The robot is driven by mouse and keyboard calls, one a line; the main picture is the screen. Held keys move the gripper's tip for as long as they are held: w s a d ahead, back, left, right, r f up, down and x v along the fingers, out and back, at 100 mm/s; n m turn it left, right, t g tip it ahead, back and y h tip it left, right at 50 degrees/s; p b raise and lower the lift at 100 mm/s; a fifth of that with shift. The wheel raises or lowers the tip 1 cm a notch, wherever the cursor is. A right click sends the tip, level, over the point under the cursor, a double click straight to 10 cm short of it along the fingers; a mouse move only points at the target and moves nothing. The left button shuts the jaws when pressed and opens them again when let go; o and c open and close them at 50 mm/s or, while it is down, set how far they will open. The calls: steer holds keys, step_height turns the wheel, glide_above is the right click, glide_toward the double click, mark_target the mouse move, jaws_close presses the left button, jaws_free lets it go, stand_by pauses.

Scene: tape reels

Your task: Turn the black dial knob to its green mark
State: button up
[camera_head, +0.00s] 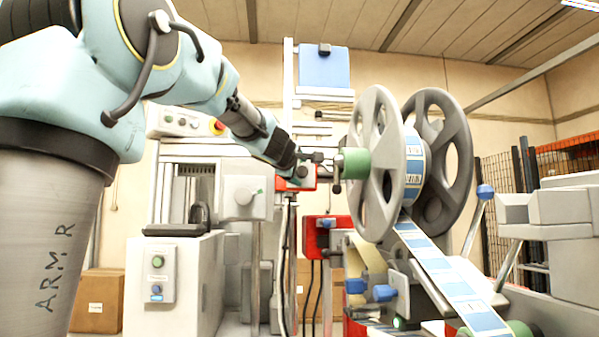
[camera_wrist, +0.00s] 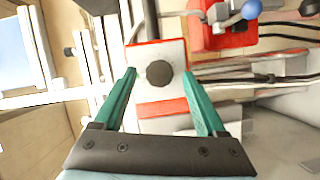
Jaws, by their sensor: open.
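The black dial knob (camera_wrist: 159,73) is a dark round disc on a pale plate with red edges in the wrist view. My gripper (camera_wrist: 159,75) is open, with one green finger to the left of the knob and one to the right. Gaps show between the fingers and the knob in that view; I cannot tell how far in front of the fingertips it lies. In the head view my gripper (camera_head: 287,154) is at the red-edged housing (camera_head: 309,181), and the knob is hard to make out there.
A large grey reel (camera_head: 374,165) with a green hub (camera_head: 352,163) stands just right of my gripper in the head view. A blue-ended lever (camera_wrist: 251,9) shows at the wrist view's upper right.

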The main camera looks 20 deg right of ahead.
steer(key=f+v, duration=0.1)
steer(key=v, duration=0.9)
steer(key=shift+r, duration=0.5)
steer(key=shift+s, duration=0.1)
